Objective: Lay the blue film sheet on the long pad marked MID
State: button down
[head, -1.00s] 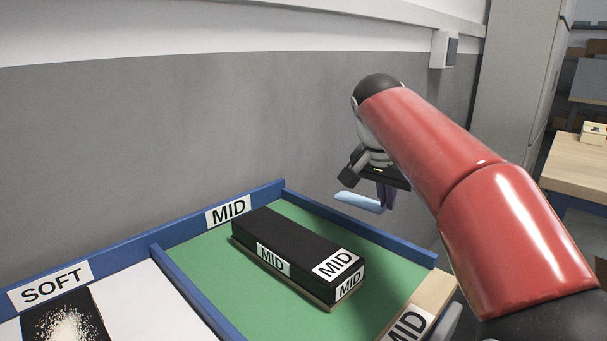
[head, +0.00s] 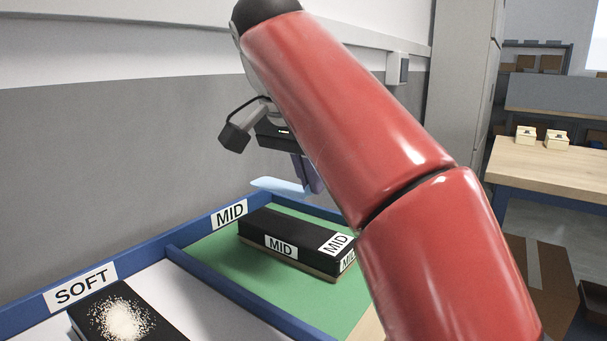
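The long black pad (head: 288,236) carries several white MID labels and lies on the green floor of the MID compartment (head: 215,262). The blue film sheet (head: 280,187) shows as a thin pale-blue strip in the air above and behind the pad, apart from it. My gripper (head: 308,180) is at the sheet's right end, partly hidden behind my red arm. The sheet hangs level from it. The finger gap is hidden, but the sheet stays with the gripper in the air, so it is held.
Blue rails edge the compartment, with a MID sign (head: 229,214) on the back rail. The SOFT compartment at left holds a black pad with pale grains (head: 122,318). A grey wall (head: 110,150) stands close behind. A wooden table (head: 550,170) is at the right.

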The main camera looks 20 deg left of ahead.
notch_tip(320, 180, down, 3)
jog(key=shift+f, duration=0.2)
jog(key=shift+f+b, duration=0.6)
jog(key=shift+f, duration=0.3)
jog(key=shift+s, duration=0.15)
jog(key=shift+f, duration=0.55)
dwell(1.5)
jog(key=c, duration=1.6)
grip_release()
jog(key=shift+o, duration=0.3)
